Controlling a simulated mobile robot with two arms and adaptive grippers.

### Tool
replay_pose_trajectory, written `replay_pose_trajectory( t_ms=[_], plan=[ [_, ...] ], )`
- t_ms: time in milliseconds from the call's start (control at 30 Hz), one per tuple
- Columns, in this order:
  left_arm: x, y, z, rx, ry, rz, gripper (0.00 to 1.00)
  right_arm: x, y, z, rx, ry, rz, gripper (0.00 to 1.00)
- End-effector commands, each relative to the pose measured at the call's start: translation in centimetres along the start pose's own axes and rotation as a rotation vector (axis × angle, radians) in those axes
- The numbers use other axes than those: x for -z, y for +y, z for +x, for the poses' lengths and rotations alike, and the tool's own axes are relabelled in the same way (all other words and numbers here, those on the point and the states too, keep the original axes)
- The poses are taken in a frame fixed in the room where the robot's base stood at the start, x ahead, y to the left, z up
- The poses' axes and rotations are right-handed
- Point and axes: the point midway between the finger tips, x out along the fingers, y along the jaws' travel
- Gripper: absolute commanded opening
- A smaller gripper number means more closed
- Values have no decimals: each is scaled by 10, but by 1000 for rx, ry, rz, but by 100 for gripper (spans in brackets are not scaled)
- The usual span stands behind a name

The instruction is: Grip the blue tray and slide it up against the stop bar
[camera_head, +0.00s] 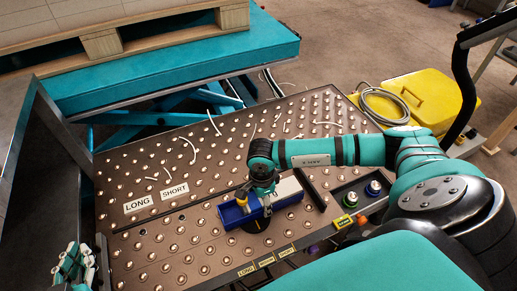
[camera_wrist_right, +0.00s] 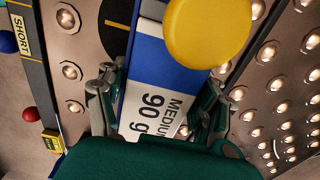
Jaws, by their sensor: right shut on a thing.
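The blue tray (camera_head: 236,216) lies on the ball table with a white block in it. In the right wrist view the tray (camera_wrist_right: 150,55) has a white label reading "MEDIUM 90 g" and a yellow round knob (camera_wrist_right: 205,30). My right gripper (camera_head: 262,190) is over the tray and shut on it; its fingers (camera_wrist_right: 157,108) sit on either side in the wrist view. A dark bar (camera_head: 311,189), seemingly the stop bar, is close to the tray's right end; I cannot tell whether they touch. My left gripper (camera_head: 76,264) is at the lower left, away from the tray, its opening unclear.
The ball table (camera_head: 200,170) carries LONG and SHORT labels (camera_head: 174,190) and several pale curved strips. A teal lift table (camera_head: 180,70) with a pallet is behind; a yellow case (camera_head: 425,95) lies at right.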

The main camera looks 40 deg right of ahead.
Motion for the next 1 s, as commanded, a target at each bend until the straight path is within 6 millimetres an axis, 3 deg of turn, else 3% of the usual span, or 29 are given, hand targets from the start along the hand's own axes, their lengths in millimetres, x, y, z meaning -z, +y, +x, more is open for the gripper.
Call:
replay_pose_trajectory(
  t_ms=[367, 1000],
  plan=[
    [0, 0, 0, 0, 1, 0, 0, 0, 0, 0, 0, 0, 0, 18],
    [1, 0, 0, -1, 10, 0, 0, 18, 0, 0, 0, 2, 1, 18]
  ],
)
